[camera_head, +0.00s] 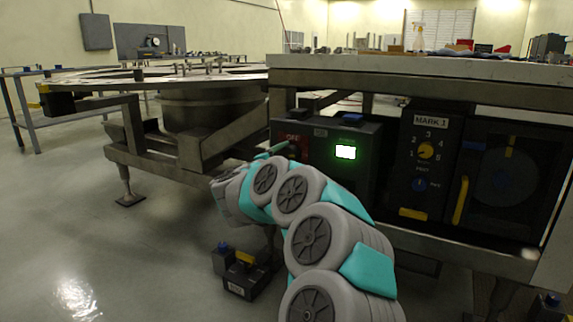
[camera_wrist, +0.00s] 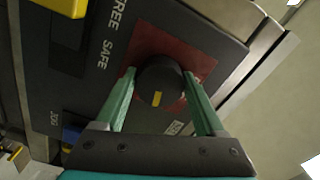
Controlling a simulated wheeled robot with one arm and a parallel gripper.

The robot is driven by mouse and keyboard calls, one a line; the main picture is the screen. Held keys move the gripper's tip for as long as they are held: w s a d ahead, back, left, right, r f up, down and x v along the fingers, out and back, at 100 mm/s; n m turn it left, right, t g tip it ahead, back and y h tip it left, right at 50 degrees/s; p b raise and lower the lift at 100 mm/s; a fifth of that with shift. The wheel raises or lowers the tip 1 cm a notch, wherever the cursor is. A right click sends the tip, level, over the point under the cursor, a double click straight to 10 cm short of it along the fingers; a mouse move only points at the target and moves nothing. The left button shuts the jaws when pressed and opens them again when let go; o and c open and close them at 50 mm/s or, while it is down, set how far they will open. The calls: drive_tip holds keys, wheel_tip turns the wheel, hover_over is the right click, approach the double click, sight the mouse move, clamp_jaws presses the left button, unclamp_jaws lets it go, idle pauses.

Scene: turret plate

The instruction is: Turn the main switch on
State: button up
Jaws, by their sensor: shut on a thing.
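The main switch is a round black knob (camera_wrist: 158,75) with a yellow mark, on a red plate (camera_wrist: 150,40) in the wrist view. Its yellow mark lies toward the bottom of the wrist view. My gripper (camera_wrist: 160,88) has one green finger on each side of the knob and is shut on it. In the camera_head view, my gripper (camera_head: 283,148) reaches the left end of the dark control box (camera_head: 325,175), where a red plate (camera_head: 291,137) shows. The arm and fingers largely hide the knob there.
The bench top (camera_head: 430,67) overhangs the box. A small black box (camera_head: 240,275) sits on the floor.

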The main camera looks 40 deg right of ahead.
drive_tip(key=shift+f+m+b, duration=0.1)
drive_tip(key=shift+m+b, duration=0.45)
drive_tip(key=shift+m, duration=0.65)
drive_tip(key=o, duration=1.3)
drive_tip(key=shift+o, duration=0.2)
drive_tip(key=shift+a, duration=0.1)
drive_tip(key=v, duration=0.7)
drive_tip(key=shift+a+p, duration=0.3)
drive_tip(key=shift+p, duration=0.15)
drive_tip(key=shift+s, duration=0.1)
